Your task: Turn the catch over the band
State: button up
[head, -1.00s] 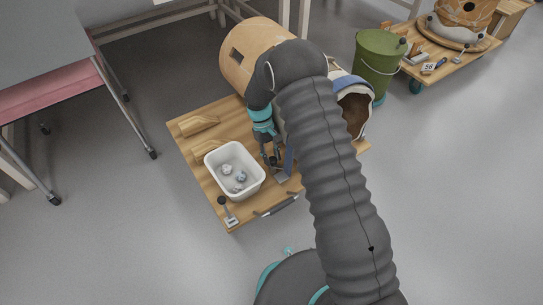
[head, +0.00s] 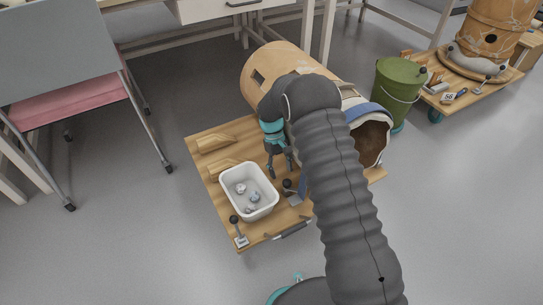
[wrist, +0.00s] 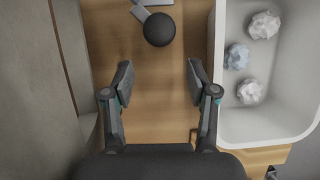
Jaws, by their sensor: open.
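A black ball knob (head: 287,183) on a short grey lever sits by a grey metal plate (head: 294,198) on the wooden board. In the wrist view the knob (wrist: 159,30) and part of its grey lever (wrist: 140,12) lie ahead of my fingers. A blue band (head: 365,110) goes around the large tan vessel (head: 262,75). A blue strap end (head: 302,186) shows near the plate, partly hidden by my arm. My gripper (head: 280,170) is open and empty, fingers apart, above the board. It also shows open in the wrist view (wrist: 158,82), short of the knob.
A white tub (head: 226,190) with several crumpled pieces stands close beside my gripper. Wooden wedges (head: 213,143) lie behind it. Another black-knobbed lever (head: 234,220) sits at the board's front corner. A green bucket (head: 400,85) stands right of the vessel. Floor in front is clear.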

jog(key=w+a, duration=0.4)
jog(key=w, duration=0.3)
jog(key=shift+a, duration=0.35)
